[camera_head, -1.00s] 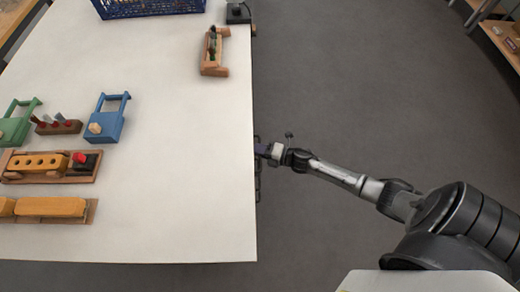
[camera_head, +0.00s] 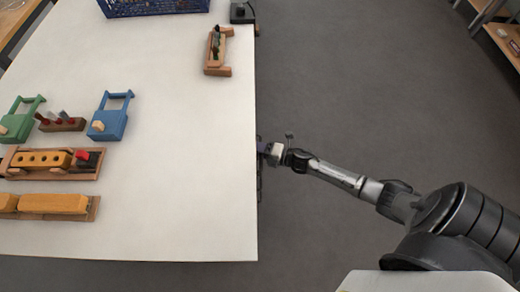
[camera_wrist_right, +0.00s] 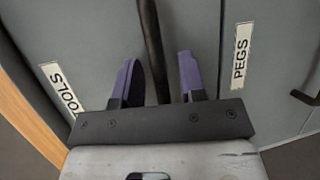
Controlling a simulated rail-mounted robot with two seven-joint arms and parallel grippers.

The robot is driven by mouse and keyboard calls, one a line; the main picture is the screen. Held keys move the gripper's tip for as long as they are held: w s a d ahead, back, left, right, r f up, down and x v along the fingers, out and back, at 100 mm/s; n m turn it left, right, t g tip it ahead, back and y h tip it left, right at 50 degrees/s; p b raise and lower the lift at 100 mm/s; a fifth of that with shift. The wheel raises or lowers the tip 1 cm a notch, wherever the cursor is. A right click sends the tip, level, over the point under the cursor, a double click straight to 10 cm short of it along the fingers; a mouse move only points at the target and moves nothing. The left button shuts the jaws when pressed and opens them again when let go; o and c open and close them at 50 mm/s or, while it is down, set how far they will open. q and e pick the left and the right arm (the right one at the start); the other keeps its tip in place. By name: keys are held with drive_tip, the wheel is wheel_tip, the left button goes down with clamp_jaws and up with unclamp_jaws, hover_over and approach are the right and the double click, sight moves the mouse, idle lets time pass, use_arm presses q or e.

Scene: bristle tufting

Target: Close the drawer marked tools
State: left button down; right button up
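The drawer marked TOOLS is a grey front (camera_wrist_right: 100,30) in the right wrist view, its label (camera_wrist_right: 62,88) at left. A dark bar handle (camera_wrist_right: 152,45) stands out from what looks like this same front. My right gripper (camera_wrist_right: 158,65) is open, its purple fingers on either side of the handle with gaps. In the head view my right gripper (camera_head: 264,149) is at the table's right edge; the drawer fronts are hidden under the tabletop. How far the drawer stands out cannot be told. My left gripper is not in view.
A front marked PEGS (camera_wrist_right: 241,55) adjoins on the right, with its own handle (camera_wrist_right: 304,97). The white table (camera_head: 180,180) carries wooden toys, a holder (camera_head: 217,52) and a blue crate (camera_head: 150,8). The floor (camera_head: 380,80) right of the table is clear.

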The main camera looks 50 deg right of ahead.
drive_tip(key=shift+s+d+r, duration=0.1)
drive_tip(key=shift+s+d, duration=0.05)
drive_tip(key=shift+s, duration=0.15)
drive_tip(key=p+v, duration=0.3)
drive_tip(key=v, duration=1)
drive_tip(key=shift+s, duration=0.1)
